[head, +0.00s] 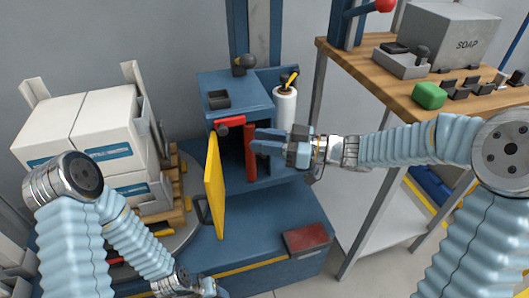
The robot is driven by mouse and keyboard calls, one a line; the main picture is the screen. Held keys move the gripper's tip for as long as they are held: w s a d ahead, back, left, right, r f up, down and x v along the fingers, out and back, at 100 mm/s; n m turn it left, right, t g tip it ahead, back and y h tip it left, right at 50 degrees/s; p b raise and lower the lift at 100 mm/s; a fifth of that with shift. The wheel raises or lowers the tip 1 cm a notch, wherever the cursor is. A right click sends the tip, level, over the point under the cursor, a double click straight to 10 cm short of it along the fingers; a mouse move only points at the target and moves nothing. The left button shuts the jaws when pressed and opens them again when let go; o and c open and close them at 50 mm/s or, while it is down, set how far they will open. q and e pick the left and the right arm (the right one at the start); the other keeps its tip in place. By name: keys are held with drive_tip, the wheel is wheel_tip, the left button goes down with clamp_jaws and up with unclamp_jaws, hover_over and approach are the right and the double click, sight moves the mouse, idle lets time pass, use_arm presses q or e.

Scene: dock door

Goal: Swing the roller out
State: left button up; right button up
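A blue cabinet (236,92) stands in the middle, with its yellow door (214,185) swung open toward me. An upright red roller (250,160) shows in the cabinet's opening, just right of the door. My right gripper (258,142) reaches in from the right, its fingertips at the roller's upper part. I cannot tell whether the fingers touch the roller or close on it. My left gripper (208,288) is low at the bottom edge, well away from the cabinet; its fingers are too small and cut off to read.
White boxes (105,125) stand stacked on a pallet at left. A white film roll (284,106) stands right of the cabinet. A wooden bench (390,97) at right holds a grey soap box (448,36) and a green block (429,95). A dark red pad (306,240) lies on the blue base.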

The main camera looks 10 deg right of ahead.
drive_tip(key=s+a+r, duration=0.1)
drive_tip(key=s+r, duration=0.4)
drive_tip(key=s, duration=0.5)
drive_tip(key=shift+a, duration=0.1)
